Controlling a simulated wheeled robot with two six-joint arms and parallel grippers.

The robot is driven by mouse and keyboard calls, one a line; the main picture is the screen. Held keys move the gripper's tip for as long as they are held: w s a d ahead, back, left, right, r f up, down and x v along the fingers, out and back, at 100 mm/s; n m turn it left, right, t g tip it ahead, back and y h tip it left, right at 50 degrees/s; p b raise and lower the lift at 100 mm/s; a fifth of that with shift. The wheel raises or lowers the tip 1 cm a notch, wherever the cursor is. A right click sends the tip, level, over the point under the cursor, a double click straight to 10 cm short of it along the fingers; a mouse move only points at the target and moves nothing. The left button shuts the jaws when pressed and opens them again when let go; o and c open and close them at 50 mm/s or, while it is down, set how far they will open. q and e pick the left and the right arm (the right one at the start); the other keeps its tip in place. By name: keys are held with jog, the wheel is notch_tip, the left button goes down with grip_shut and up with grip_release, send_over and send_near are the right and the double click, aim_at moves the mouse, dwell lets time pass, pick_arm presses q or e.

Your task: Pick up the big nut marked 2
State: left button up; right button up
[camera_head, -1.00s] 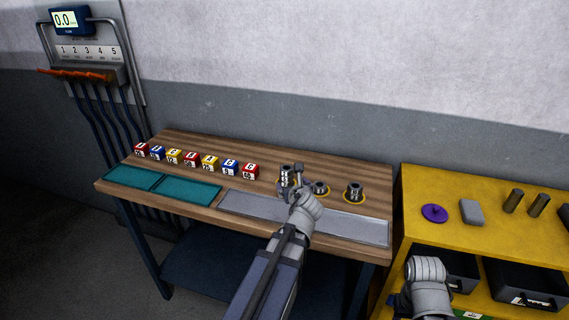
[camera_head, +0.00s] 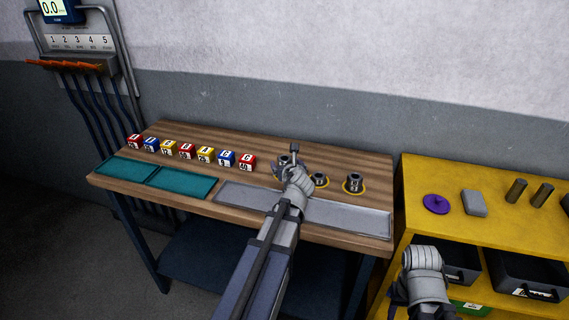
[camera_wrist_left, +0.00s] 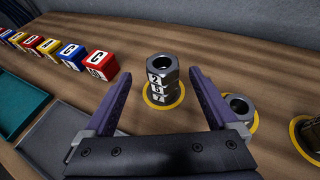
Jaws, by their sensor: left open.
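The big nut marked 2 (camera_wrist_left: 161,70) is a dark grey metal nut with a white label. In the left wrist view it sits on top of a stack, above another labelled nut (camera_wrist_left: 160,92), inside a yellow ring on the wooden bench. My left gripper (camera_wrist_left: 160,75) is open. Its two purple fingers are spread to either side of the stack in the picture, and I see no contact. In the head view my left gripper (camera_head: 294,157) partly hides the stack (camera_head: 282,161). My right gripper (camera_head: 425,262) is at the lower right, its fingers not clear.
Two more spots to the right hold a low nut (camera_head: 319,180) and a taller stack (camera_head: 353,183). A row of coloured number blocks (camera_head: 187,150) stands left. A grey tray (camera_head: 238,197) and teal trays (camera_head: 182,182) lie in front. A yellow shelf (camera_head: 480,225) stands right.

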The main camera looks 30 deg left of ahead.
aim_at(286, 162)
pick_arm(q)
jog(key=b+x, duration=0.1)
jog(key=x, duration=0.2)
jog(key=shift+w+f, duration=0.2)
jog(key=shift+w, duration=0.15)
jog(key=shift+s+r, duration=0.1)
jog(key=shift+c, duration=0.4)
grip_shut()
